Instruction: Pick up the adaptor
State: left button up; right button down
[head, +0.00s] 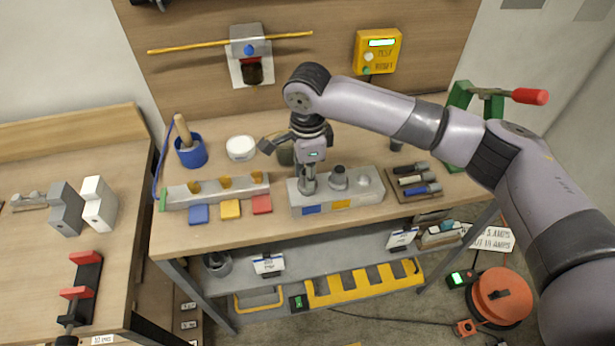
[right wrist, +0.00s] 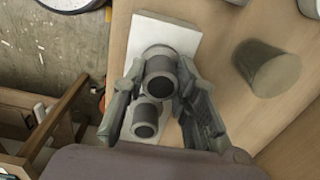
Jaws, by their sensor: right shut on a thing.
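A pale metal block (head: 376,190) with a blue and a yellow label stands on the workbench, and it also shows in the right wrist view (right wrist: 184,38). My right gripper (head: 309,178) points down at its left end, above the blue label. The gripper is shut on a grey adaptor with a dark round top (right wrist: 160,78), with one finger on each side in the right wrist view. The adaptor seems to be at the block; whether it still touches is hidden. A second, similar adaptor (head: 339,176) stands on the block beside it, and it shows in the wrist view (right wrist: 146,118). My left gripper is not in view.
A grey rack (head: 180,197) with yellow pieces is left of the block; a tray of tools (head: 413,181) is right. A blue cup (head: 192,153) and a white round container (head: 241,148) stand behind. A yellow control box (head: 377,52) hangs on the back panel.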

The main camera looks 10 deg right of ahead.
notch_tip(320, 180, up, 24)
jog(key=p, duration=0.4)
dwell(0.9)
jog(key=shift+f, duration=0.1)
